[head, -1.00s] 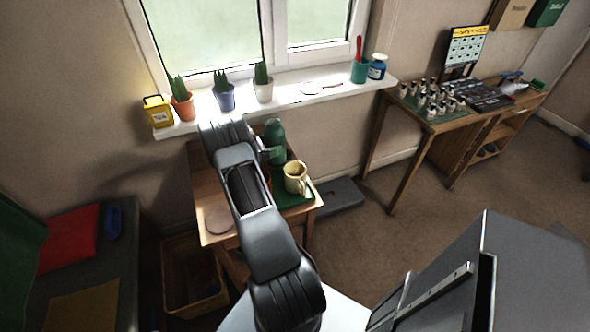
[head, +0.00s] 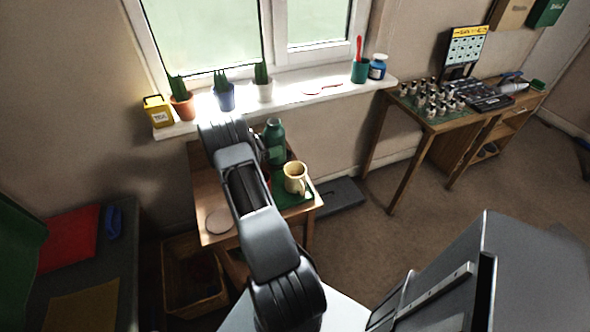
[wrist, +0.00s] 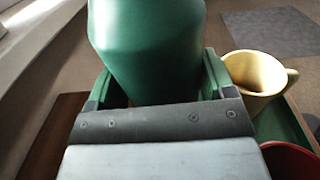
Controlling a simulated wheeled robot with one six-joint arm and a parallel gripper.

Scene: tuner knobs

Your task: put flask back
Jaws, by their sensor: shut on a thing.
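The green flask (head: 275,140) stands upright at the back of the small wooden table, above or on the green tray (head: 290,199); I cannot tell whether its base touches. In the wrist view the flask (wrist: 145,50) fills the space between my gripper's jaws (wrist: 155,90), which are shut on it. In the head view my arm hides most of the gripper. A cream mug (head: 295,178) stands on the tray, right of the flask, and it also shows in the wrist view (wrist: 252,82). A red vessel (wrist: 290,160) is partly seen close to my gripper.
The windowsill (head: 310,92) behind holds potted cacti, a yellow tin (head: 158,111), a green cup (head: 360,70) and a blue jar (head: 377,67). A pale round disc (head: 219,221) lies at the table's front left. A workbench (head: 440,118) stands at right.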

